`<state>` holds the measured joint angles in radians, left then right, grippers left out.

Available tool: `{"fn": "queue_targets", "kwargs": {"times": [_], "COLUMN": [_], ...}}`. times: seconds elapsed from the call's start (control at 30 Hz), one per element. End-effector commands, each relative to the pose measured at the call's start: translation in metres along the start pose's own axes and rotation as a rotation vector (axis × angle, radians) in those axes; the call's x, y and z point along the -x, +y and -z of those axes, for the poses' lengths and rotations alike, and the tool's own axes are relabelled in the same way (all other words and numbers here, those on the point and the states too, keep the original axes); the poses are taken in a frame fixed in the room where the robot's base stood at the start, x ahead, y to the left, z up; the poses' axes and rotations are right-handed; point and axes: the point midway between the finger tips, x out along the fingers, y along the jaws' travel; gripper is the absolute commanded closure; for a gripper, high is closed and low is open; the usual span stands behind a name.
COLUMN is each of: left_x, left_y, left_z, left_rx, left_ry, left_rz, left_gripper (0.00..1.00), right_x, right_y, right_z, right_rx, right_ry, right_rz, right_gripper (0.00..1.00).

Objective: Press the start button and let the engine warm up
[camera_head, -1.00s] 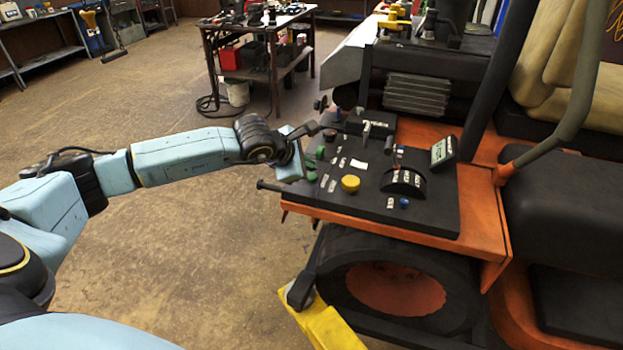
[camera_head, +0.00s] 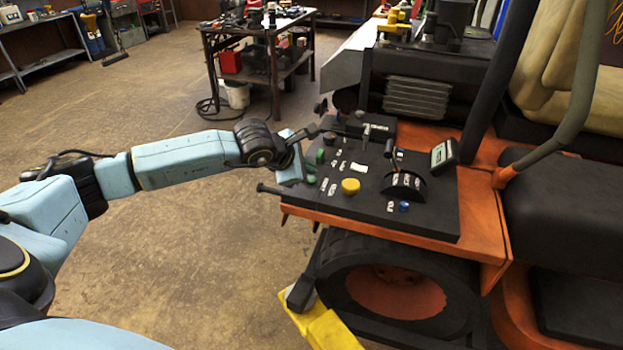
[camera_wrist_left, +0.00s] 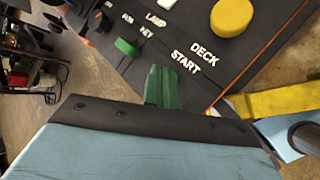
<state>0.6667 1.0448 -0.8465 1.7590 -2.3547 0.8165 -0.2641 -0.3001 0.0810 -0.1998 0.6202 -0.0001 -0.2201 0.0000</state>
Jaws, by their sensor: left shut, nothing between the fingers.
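The green start button (camera_wrist_left: 163,88) stands up from the black control panel (camera_head: 430,215) beside the white START label in the left wrist view. A second green control (camera_wrist_left: 126,47) is farther along the panel. My left gripper (camera_head: 298,160) is shut and empty at the panel's left edge, beside the green controls (camera_head: 311,169). In the left wrist view its dark front edge lies close to the start button and hides its lower part. I cannot tell whether they touch. A yellow knob (camera_head: 350,187) is right of the green controls. My right gripper is out of view.
A lever (camera_head: 390,148) on a black housing and a small display (camera_head: 442,153) are on the panel's right. A black rod sticks out at the panel's left corner. A wheel (camera_head: 335,270) and yellow part (camera_head: 325,328) are below. The floor on the left is clear.

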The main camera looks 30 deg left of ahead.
Motion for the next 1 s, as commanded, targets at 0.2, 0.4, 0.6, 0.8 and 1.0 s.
{"fn": "queue_targets", "kwargs": {"times": [0.2, 0.4, 0.6, 0.8, 1.0], "left_x": [0.0000, 0.0000, 0.0000, -0.0004, -0.0043], "left_y": [0.0000, 0.0000, 0.0000, -0.0003, -0.0032], "left_z": [0.0001, 0.0001, 0.0001, 0.0003, 0.0033], "left_rx": [0.000, 0.000, 0.000, 0.000, 0.000], "left_ry": [0.000, 0.000, 0.000, 0.000, 0.001], "left_rz": [0.000, 0.000, 0.000, 0.000, 0.000], "left_gripper": [1.00, 1.00, 1.00, 1.00, 1.00], "right_x": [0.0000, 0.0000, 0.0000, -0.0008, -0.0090], "right_y": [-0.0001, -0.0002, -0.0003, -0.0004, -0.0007], "right_z": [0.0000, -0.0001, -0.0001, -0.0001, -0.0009], "right_rx": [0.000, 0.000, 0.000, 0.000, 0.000], "right_ry": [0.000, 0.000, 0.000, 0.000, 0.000], "right_rz": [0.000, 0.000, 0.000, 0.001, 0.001], "right_gripper": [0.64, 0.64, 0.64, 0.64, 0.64]}}
